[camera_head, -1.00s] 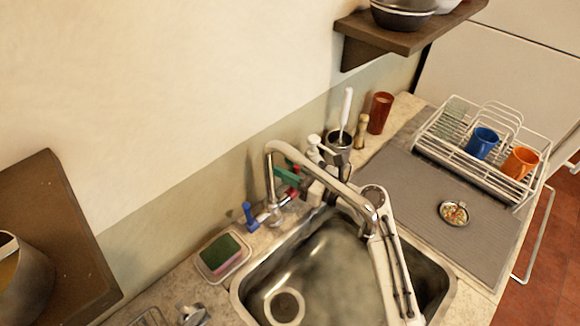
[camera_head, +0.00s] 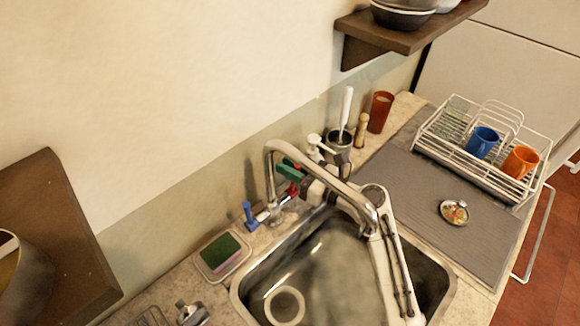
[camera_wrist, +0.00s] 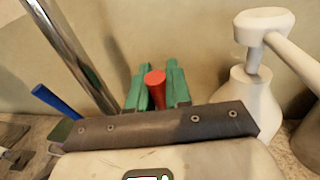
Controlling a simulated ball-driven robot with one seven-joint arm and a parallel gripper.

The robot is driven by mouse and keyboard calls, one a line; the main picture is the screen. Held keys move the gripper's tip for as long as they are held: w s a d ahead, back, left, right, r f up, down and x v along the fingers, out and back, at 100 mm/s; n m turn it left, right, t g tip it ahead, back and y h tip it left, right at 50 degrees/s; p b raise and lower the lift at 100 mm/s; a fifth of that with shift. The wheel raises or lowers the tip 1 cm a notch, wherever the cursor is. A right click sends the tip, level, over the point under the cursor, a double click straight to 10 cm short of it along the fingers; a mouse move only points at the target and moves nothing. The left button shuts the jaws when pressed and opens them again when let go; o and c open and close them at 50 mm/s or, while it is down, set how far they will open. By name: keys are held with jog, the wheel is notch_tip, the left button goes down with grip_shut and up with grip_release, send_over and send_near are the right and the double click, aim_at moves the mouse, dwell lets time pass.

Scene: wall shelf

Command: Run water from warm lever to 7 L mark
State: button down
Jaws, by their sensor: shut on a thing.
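My gripper (camera_wrist: 157,90) has green fingers, shut on the red lever (camera_wrist: 155,79) of the tap. In the head view, my gripper (camera_head: 290,172) is behind the chrome spout, and the red lever (camera_head: 292,189) shows just below the green fingers. The chrome spout (camera_head: 320,170) arches over the steel sink (camera_head: 240,296). My arm partly hides the spout's mouth and the right of the sink. A pale ring (camera_head: 285,304) shows at the sink's bottom. I cannot make out a water stream or a litre mark.
A white pump bottle (camera_wrist: 255,100) stands close right of my gripper. A sponge (camera_head: 221,251) lies in a dish left of the sink. A dish rack (camera_head: 475,160) with cups and a small dish (camera_head: 454,212) are on the right. Wooden shelves (camera_head: 50,240) flank the wall.

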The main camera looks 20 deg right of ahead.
jog(key=shift+f, duration=0.1)
jog(key=shift+s+d+f+b, duration=0.1)
jog(key=shift+s+f+b, duration=0.1)
jog(key=shift+b, duration=0.4)
jog(key=shift+s+d+f+t+y+b, duration=0.15)
jog(key=shift+s+t+y+b, duration=0.25)
jog(key=shift+b, duration=0.8)
jog(key=shift+s+d+r+t+b, duration=0.15)
jog(key=shift+t+b, duration=0.25)
jog(key=shift+b, duration=0.4)
jog(key=shift+s+r+n+y, duration=0.15)
jog(key=shift+r+n+y, duration=0.1)
jog(key=shift+n+y, duration=0.05)
jog(key=c, duration=1.1)
grip_release()
jog(key=shift+c, duration=0.2)
jog(key=b+v, duration=0.2)
jog(key=v, duration=0.8)
jog(key=shift+s+d+f, duration=0.15)
jog(key=shift+s+f, duration=0.05)
jog(key=shift+s, duration=0.15)
